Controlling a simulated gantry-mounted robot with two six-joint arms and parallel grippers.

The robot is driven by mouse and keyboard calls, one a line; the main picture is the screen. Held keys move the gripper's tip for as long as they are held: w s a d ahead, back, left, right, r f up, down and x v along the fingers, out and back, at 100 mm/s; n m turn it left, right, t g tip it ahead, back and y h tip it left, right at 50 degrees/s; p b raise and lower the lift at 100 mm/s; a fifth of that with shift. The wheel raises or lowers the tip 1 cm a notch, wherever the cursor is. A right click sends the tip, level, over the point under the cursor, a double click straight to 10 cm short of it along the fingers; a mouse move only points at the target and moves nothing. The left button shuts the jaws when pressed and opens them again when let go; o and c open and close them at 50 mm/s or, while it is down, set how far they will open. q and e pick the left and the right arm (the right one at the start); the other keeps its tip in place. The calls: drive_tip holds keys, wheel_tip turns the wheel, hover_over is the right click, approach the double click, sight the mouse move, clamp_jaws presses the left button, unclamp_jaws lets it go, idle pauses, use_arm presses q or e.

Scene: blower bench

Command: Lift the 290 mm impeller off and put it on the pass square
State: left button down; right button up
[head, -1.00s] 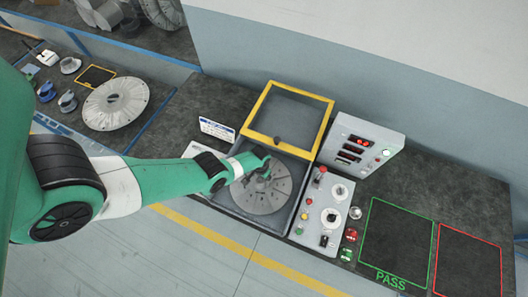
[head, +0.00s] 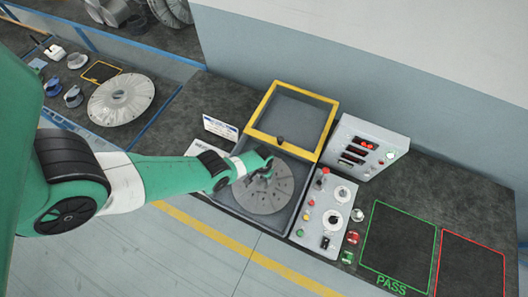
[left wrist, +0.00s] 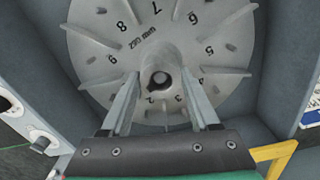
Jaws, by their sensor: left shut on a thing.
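The grey 290 mm impeller (head: 266,196) sits in the open square chamber of the blower bench, under my left gripper (head: 266,172). In the left wrist view the impeller (left wrist: 105,45) shows its numbered face and "290 mm" marking. My left gripper (left wrist: 160,80) is shut on the impeller's central hub, one finger on each side. I cannot tell whether the impeller is clear of its seat. The green-outlined pass square (head: 398,248) lies empty on the bench to the right. My right gripper is not in view.
The yellow-framed lid (head: 291,113) stands open behind the chamber. A control box (head: 365,146) and a knob panel (head: 327,215) stand between chamber and pass square. A red-outlined square (head: 470,265) lies right of it. Another large disc (head: 121,98) rests at the left.

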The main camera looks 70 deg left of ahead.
use_arm(q)
drive_tip(key=shift+r+p, duration=0.8)
drive_tip(key=shift+r, duration=0.1)
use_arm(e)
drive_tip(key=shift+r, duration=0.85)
